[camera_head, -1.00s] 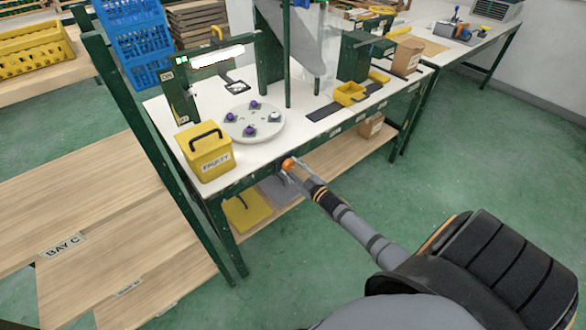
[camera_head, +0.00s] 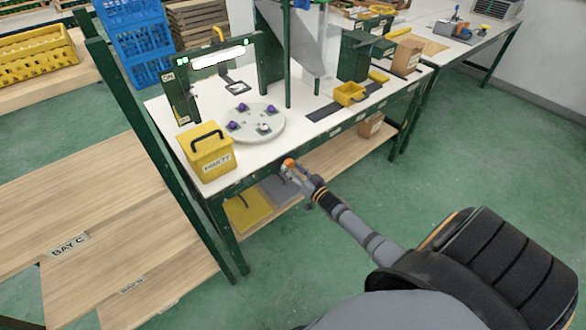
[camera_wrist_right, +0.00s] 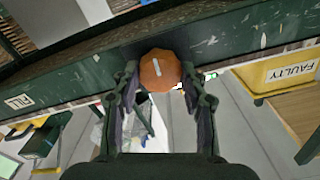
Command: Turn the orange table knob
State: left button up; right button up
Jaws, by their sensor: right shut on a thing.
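The orange knob (camera_wrist_right: 160,70) is on the green front rail of the table, centred between my right gripper's fingers in the right wrist view. A white line on its face is tilted. My right gripper (camera_head: 288,168) is shut on the knob at the table's front edge; the knob shows as a small orange spot in the head view (camera_head: 289,162). The round turntable (camera_head: 254,122) lies on the white tabletop behind it, bearing purple-topped pieces and a white one. My left gripper is not in view.
A yellow box marked FAULTY (camera_head: 208,158) stands at the table's front left corner. A green frame (camera_head: 182,98) stands behind it. A small yellow bin (camera_head: 349,94) sits on a dark strip to the right. The floor in front is clear.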

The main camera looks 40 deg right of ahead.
jog(key=m, duration=0.4)
jog(key=shift+m+p, duration=0.35)
jog(key=shift+m, duration=0.05)
jog(key=m, duration=0.4)
jog(key=shift+p, duration=0.35)
jog(key=m, duration=0.5)
jog(key=shift+p, duration=0.3)
jog(key=shift+m, duration=1.9)
jog(key=o, duration=1.1)
jog(key=shift+o, duration=0.2)
